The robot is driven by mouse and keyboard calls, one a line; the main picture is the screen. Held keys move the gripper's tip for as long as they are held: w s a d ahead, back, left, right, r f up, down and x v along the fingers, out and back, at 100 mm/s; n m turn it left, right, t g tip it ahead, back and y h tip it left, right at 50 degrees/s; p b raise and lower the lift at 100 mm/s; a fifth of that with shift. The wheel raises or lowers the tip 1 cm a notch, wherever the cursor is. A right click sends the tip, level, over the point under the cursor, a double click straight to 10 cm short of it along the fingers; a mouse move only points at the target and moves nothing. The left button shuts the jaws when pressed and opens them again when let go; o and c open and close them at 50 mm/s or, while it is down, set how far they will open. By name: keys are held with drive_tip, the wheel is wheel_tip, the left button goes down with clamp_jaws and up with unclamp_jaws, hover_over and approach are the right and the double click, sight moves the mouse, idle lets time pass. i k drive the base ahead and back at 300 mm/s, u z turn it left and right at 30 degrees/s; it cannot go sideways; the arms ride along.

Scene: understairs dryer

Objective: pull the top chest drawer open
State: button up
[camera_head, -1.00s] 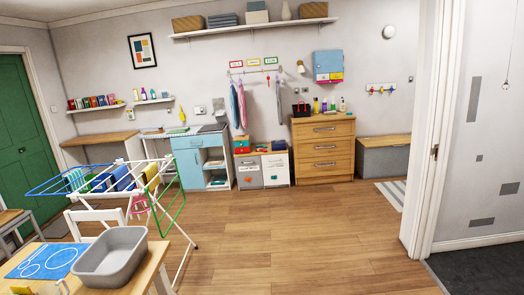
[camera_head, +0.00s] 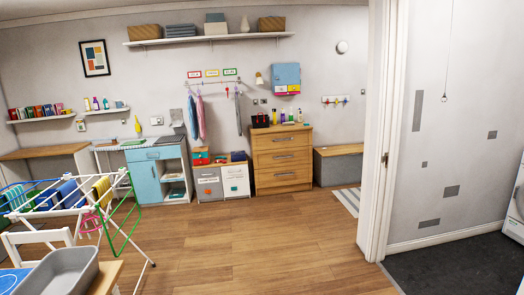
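The wooden chest of drawers (camera_head: 283,170) stands against the far wall, a little right of centre. Its top drawer (camera_head: 283,141) looks shut, with a grey handle at the middle of its front. Two more drawers sit below it and also look shut. Several bottles and a black and red bag (camera_head: 260,121) stand on the chest top. The chest is well across the room from me. My gripper is not in view.
Open wooden floor (camera_head: 240,240) lies between me and the chest. A drying rack (camera_head: 75,200) and a table with a grey basin (camera_head: 55,274) stand at left. A white door frame (camera_head: 378,150) stands at right. A grey bench (camera_head: 338,168) is right of the chest.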

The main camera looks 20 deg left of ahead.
sight(263, 142)
drive_tip(key=u, duration=0.15)
drive_tip(key=i, duration=1)
drive_tip(key=u, duration=0.25)
drive_tip(key=i, duration=1.3)
drive_tip(key=u, duration=0.35)
drive_tip(key=i, duration=2.55)
drive_tip(key=z, duration=0.25)
drive_tip(key=i, duration=1.25)
drive_tip(key=z, duration=0.35)
drive_tip(key=i, duration=1.35)
drive_tip(key=z, duration=0.4)
drive_tip(key=i, duration=0.85)
drive_tip(key=z, duration=0.15)
